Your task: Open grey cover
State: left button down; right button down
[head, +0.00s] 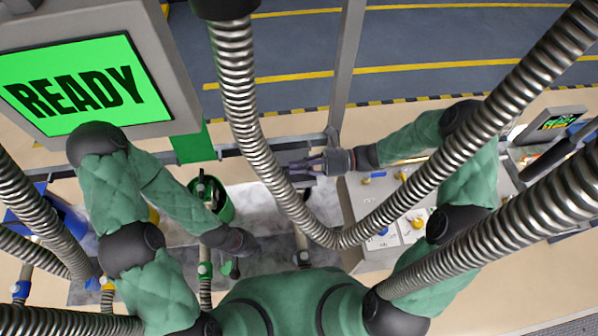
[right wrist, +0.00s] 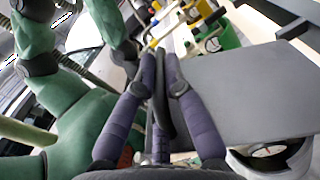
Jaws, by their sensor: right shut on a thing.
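The grey cover (right wrist: 230,95) is a flat grey plate filling the right half of the right wrist view. In the head view, a small dark grey panel at the bench's back rail, beside my right gripper, seems to be the same cover. A dark curved bar (right wrist: 162,95), like a handle, lies between my right fingers. My right gripper (right wrist: 158,58) has its purple fingers shut on this bar; it also shows in the head view (head: 300,167). My left gripper (head: 240,243) hangs low over the bench; its fingertips are not clear.
A green bucket-like container (head: 222,205) stands left of centre. A white panel with knobs (head: 400,215) is at right. Thick metal hoses (head: 240,90) cross the head view. A round gauge (right wrist: 268,150) shows below the cover. A READY screen (head: 85,85) is at upper left.

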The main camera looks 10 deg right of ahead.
jog(key=shift+w+r, duration=0.9)
